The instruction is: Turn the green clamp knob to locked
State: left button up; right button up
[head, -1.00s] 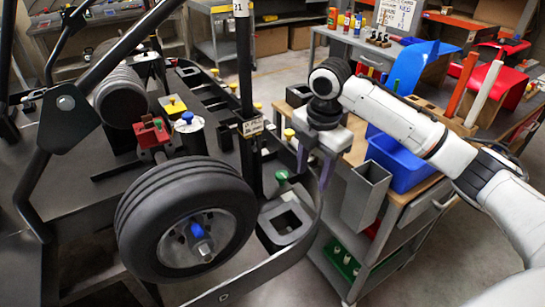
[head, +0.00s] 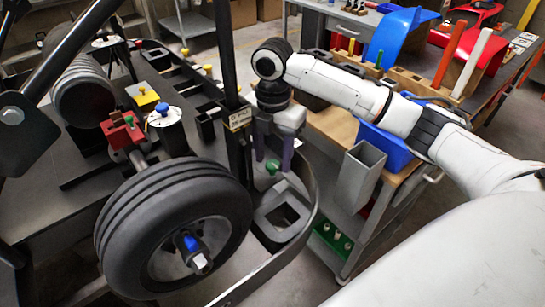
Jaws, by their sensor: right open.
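The green clamp knob (head: 272,166) is small and sits low beside the dark upright post, just behind the grey square frame (head: 284,212). My right gripper (head: 273,166) points down at the knob, with one purple-grey finger on each side of it. The fingers are apart, and I cannot tell whether they touch the knob. The knob's lower part and any lock marking are not clear. My left gripper does not show.
A large black tyre (head: 175,228) stands at the front left of the knob. The dark post (head: 228,70) with a label rises close to my right gripper. A curved metal rail bounds the right side. A cart with a blue bin (head: 385,148) and a grey box (head: 361,176) stands to the right.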

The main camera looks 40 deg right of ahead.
jog(key=shift+f, duration=0.55)
jog(key=c, duration=1.1)
jog(key=shift+m, duration=0.3)
jog(key=m, duration=0.8)
jog(key=shift+w, duration=0.1)
jog(key=m, duration=0.4)
jog(key=shift+m, duration=0.3)
jog(key=shift+r+m, duration=0.1)
jog(key=shift+m, duration=1.4)
